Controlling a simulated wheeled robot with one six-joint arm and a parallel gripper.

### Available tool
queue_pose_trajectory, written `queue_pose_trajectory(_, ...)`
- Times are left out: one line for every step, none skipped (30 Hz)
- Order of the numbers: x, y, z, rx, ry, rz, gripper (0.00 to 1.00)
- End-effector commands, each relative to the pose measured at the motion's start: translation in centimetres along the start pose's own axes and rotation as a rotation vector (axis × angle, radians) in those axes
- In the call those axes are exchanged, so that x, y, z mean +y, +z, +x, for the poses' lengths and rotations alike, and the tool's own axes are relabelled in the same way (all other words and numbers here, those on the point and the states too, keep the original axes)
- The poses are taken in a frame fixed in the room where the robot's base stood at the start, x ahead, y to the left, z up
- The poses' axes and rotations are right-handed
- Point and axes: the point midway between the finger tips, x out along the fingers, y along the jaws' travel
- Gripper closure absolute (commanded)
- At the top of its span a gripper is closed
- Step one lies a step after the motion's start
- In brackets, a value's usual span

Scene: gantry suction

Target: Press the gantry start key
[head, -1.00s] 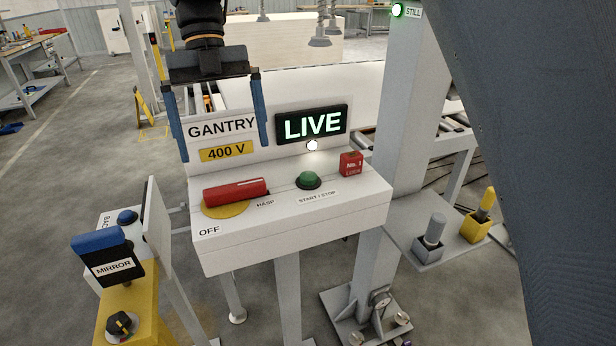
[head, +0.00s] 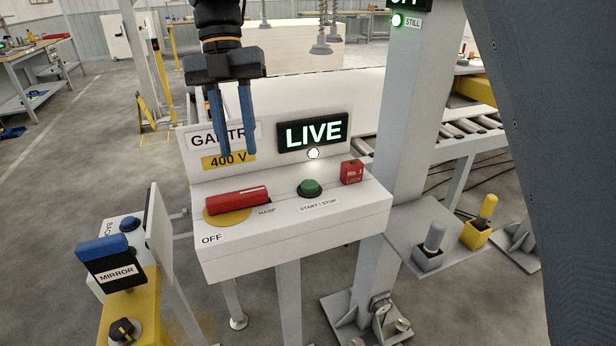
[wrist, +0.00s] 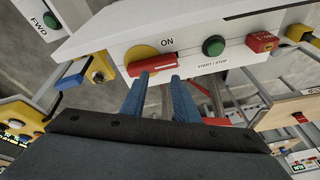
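The green START / STOP key (head: 309,188) is a round button on top of the white gantry console (head: 300,247). It also shows in the wrist view (wrist: 214,46). My gripper (head: 236,155) hangs above the back left of the console, in front of the GANTRY and 400 V labels, left of the key and apart from it. Its two blue fingers point down with a narrow gap between them and nothing held. In the wrist view the fingertips (wrist: 161,77) overlap the area by the red handle, left of the green key.
A red handle (head: 237,200) on a yellow disc lies left of the key. A red No. 1 lock block (head: 351,172) sits to its right. A lit LIVE sign (head: 313,132) stands behind. A grey post (head: 405,130) rises at the right, with a lit STILL lamp (head: 397,20).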

Motion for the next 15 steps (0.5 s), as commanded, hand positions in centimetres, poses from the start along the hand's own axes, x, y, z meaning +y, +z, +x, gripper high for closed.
queue_pose_trajectory(-0.6, -0.1, -0.5, -0.01, 0.009, 0.083, 0.81)
queue_pose_trajectory(-0.9, -0.1, -0.6, -0.017, 0.016, 0.136, 0.86)
queue_pose_trajectory(-1.3, -0.1, -0.7, -0.023, 0.023, 0.206, 0.93)
queue_pose_trajectory(-1.5, -0.1, -0.8, -0.028, 0.029, 0.257, 0.98)
queue_pose_trajectory(-1.8, -0.1, -1.0, -0.033, 0.036, 0.305, 1.0)
queue_pose_trajectory(-2.1, -0.1, -1.1, -0.038, 0.044, 0.368, 1.0)
queue_pose_trajectory(-2.4, -0.1, -1.2, -0.042, 0.049, 0.414, 1.0)
queue_pose_trajectory(-2.6, -0.1, -1.3, -0.046, 0.056, 0.46, 1.0)
queue_pose_trajectory(-2.9, -0.1, -1.4, -0.051, 0.065, 0.52, 1.0)
queue_pose_trajectory(-3.2, -0.1, -1.5, -0.053, 0.071, 0.565, 1.0)
queue_pose_trajectory(-3.4, -0.1, -1.6, -0.056, 0.077, 0.609, 1.0)
queue_pose_trajectory(-3.7, 0.0, -1.7, -0.06, 0.087, 0.669, 1.0)
queue_pose_trajectory(-4.0, 0.0, -1.8, -0.062, 0.094, 0.713, 1.0)
queue_pose_trajectory(-4.2, -0.1, -1.9, -0.064, 0.101, 0.757, 1.0)
queue_pose_trajectory(-4.5, -0.1, -2.0, -0.067, 0.111, 0.816, 1.0)
